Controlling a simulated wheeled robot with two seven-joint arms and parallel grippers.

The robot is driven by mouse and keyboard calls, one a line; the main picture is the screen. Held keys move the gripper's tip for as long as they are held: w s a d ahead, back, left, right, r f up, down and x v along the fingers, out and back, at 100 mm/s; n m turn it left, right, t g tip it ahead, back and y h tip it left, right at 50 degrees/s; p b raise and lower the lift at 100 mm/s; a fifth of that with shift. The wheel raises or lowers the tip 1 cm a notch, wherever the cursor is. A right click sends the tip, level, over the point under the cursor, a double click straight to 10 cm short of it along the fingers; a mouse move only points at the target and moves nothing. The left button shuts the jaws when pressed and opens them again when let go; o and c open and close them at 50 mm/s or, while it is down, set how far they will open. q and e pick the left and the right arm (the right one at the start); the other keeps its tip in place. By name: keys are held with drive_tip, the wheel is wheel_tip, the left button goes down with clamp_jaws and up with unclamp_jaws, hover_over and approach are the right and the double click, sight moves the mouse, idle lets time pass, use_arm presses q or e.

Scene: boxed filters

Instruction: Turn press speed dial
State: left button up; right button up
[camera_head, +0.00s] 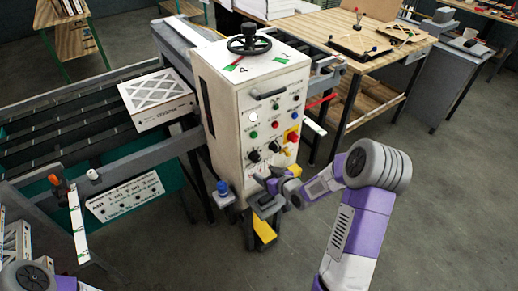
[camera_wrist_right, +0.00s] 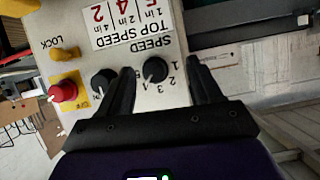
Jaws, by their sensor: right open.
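The speed dial (camera_head: 254,156) is the lower left black knob on the front of the white control cabinet (camera_head: 225,120). In the right wrist view the dial (camera_wrist_right: 155,70) sits beside the upside-down word SPEED and a number scale. My right gripper (camera_head: 265,176) is open just below and in front of the dial. In the right wrist view its two fingers (camera_wrist_right: 161,68) stand on either side of the dial, with nothing held. Contact cannot be told. My left gripper is out of view.
A second black knob (camera_wrist_right: 103,82) is close outside the left finger in the wrist view. A red button on a yellow plate (camera_wrist_right: 63,92) lies beyond it. A boxed filter (camera_head: 157,98) rests on the roller conveyor (camera_head: 60,125). A wooden workbench (camera_head: 350,60) stands behind.

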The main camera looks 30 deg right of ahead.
sight(258, 160)
drive_tip(key=shift+t, duration=0.3)
drive_tip(key=w, duration=0.5)
drive_tip(key=w+d, duration=0.1)
drive_tip(key=w, duration=0.1)
drive_tip(key=shift+w, duration=0.2)
